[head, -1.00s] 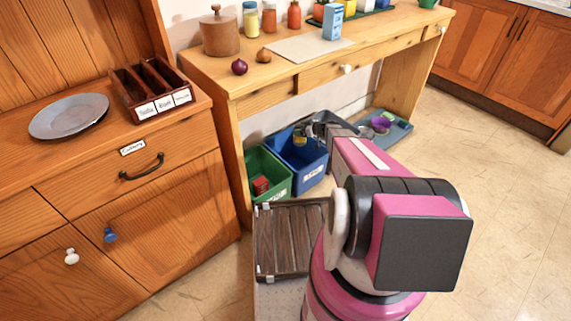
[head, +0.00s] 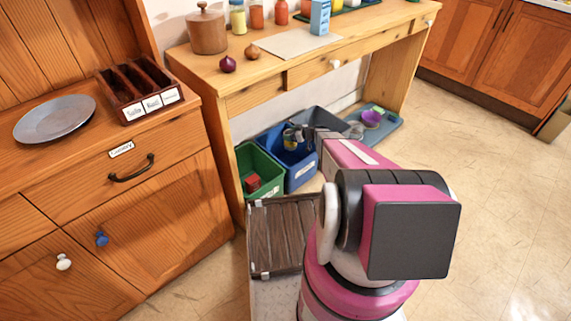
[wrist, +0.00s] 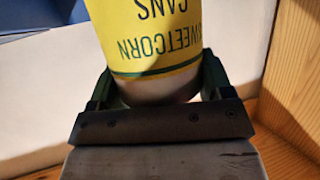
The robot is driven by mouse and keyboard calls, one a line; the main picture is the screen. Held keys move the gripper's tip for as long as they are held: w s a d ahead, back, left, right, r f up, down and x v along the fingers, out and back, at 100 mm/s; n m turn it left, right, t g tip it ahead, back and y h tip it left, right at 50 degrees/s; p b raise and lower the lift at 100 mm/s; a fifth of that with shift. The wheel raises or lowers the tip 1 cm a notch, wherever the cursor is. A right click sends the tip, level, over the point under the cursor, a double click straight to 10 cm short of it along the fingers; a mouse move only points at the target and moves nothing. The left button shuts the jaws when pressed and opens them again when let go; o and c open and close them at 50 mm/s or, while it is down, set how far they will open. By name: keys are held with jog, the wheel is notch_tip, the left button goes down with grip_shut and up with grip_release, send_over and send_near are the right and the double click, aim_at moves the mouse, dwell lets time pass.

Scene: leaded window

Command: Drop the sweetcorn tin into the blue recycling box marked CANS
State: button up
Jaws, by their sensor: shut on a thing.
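The sweetcorn tin (wrist: 155,40) has a yellow label reading SWEETCORN CANS, upside down in the wrist view. My gripper (wrist: 157,88) is shut on it, one finger on each side. In the head view the small tin (head: 290,138) shows at the end of my gripper (head: 296,134), at or above the opening of the blue recycling box (head: 302,173). The box stands on the floor under the wooden table, with a white label on its front. My arm hides part of the box, and the tin's exact height above it cannot be told.
A green box (head: 260,172) holding a red item stands left of the blue one. A dark grey box (head: 327,119) is behind my arm. A blue tray (head: 383,130) with a purple bowl lies to the right. The table (head: 270,75) overhangs the boxes. Floor at right is clear.

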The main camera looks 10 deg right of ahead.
jog(key=o, duration=1.2)
jog(key=shift+c, duration=0.2)
jog(key=v, duration=1.1)
jog(key=shift+a+f, duration=0.1)
